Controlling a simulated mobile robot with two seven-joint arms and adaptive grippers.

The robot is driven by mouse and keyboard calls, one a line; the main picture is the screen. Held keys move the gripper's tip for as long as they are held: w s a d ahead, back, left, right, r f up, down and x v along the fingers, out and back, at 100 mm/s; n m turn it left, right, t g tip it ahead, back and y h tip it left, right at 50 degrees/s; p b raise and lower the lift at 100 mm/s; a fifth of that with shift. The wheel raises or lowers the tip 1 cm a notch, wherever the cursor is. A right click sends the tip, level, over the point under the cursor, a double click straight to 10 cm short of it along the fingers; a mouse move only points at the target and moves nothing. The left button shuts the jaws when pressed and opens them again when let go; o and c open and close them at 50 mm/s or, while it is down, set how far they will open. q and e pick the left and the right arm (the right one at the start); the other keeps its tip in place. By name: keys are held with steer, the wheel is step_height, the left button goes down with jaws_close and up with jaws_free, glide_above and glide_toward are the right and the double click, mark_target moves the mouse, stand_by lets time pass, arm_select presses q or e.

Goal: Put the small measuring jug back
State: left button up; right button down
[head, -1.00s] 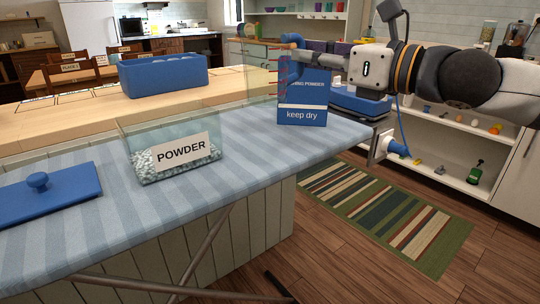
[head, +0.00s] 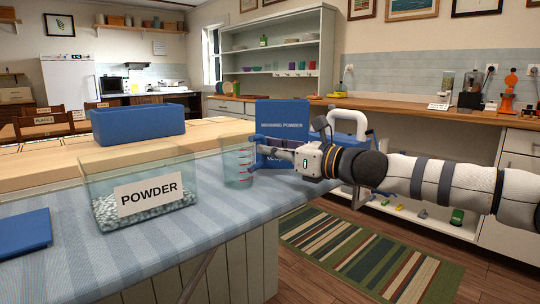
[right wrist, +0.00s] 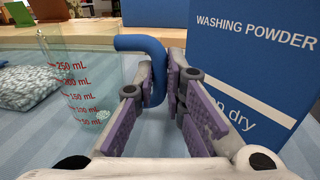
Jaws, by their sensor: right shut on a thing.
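The small measuring jug (head: 238,166) is clear, with red level marks and a blue handle. It is upright over the striped ironing board, left of my right gripper (head: 268,153). In the right wrist view my right gripper (right wrist: 166,98) is shut on the blue handle of the jug (right wrist: 85,80). A little pale residue shows low inside the jug. I cannot tell whether its base touches the board. My left gripper is not in view.
The blue washing powder box (head: 282,115) stands close behind the jug. A blue bin (head: 137,126) sits on the wooden table.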

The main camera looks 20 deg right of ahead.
steer(key=shift+r, duration=0.2)
steer(key=shift+f, duration=0.2)
steer(key=c, duration=1.7)
jaws_free()
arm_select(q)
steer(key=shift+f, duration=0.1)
arm_select(e)
steer(key=shift+o, duration=0.2)
steer(key=shift+r, duration=0.3)
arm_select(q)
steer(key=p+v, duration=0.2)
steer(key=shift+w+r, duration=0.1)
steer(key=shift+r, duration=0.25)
arm_select(e)
steer(key=v, duration=1.2)
steer(key=shift+f, duration=0.2)
